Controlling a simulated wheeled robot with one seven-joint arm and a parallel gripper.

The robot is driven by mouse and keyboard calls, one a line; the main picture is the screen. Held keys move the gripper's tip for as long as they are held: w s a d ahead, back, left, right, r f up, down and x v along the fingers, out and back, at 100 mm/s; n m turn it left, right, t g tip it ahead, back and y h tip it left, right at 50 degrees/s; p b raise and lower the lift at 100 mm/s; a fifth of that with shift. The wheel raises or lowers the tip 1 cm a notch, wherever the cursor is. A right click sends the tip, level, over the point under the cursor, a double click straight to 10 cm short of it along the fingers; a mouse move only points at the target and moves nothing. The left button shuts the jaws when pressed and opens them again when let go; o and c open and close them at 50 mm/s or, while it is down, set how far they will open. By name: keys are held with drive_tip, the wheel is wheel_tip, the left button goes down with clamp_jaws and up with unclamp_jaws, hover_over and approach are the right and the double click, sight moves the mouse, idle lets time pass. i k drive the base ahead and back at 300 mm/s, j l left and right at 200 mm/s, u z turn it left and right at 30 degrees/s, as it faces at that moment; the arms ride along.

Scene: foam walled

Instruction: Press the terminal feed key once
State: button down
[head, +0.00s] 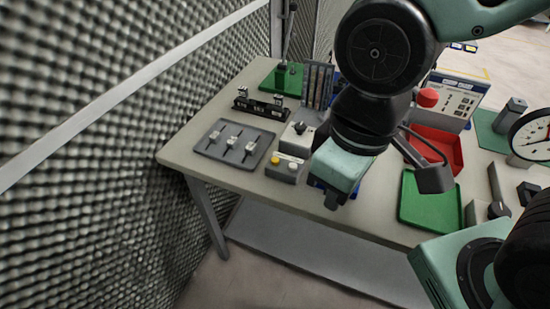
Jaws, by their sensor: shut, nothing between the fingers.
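A grey box (285,174) near the table's front edge carries a yellow button (276,160) and a white button (293,166). A pale upright panel (460,97) with blue and white markings stands at the back right, partly behind my arm. No readable label shows which of these, if either, is the terminal or its feed key. My gripper (332,201) points down by the table's front edge, to the right of the button box and apart from it in the picture. Its fingers are small and dark, and it looks shut and empty.
Left of the button box lies a grey plate with sliders (235,142). A switch box (297,138) stands behind the buttons. A red tray (440,148), a green tray (430,203) and a dial gauge (535,139) are to the right. A foam wall (80,150) borders the left.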

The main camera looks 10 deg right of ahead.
sight(275, 162)
drive_tip(key=j+z, duration=0.4)
drive_tip(key=k+j+z, duration=0.1)
drive_tip(key=j+z, duration=0.25)
drive_tip(key=j, duration=0.2)
drive_tip(key=k+j+z, duration=0.15)
drive_tip(key=j+z, duration=0.25)
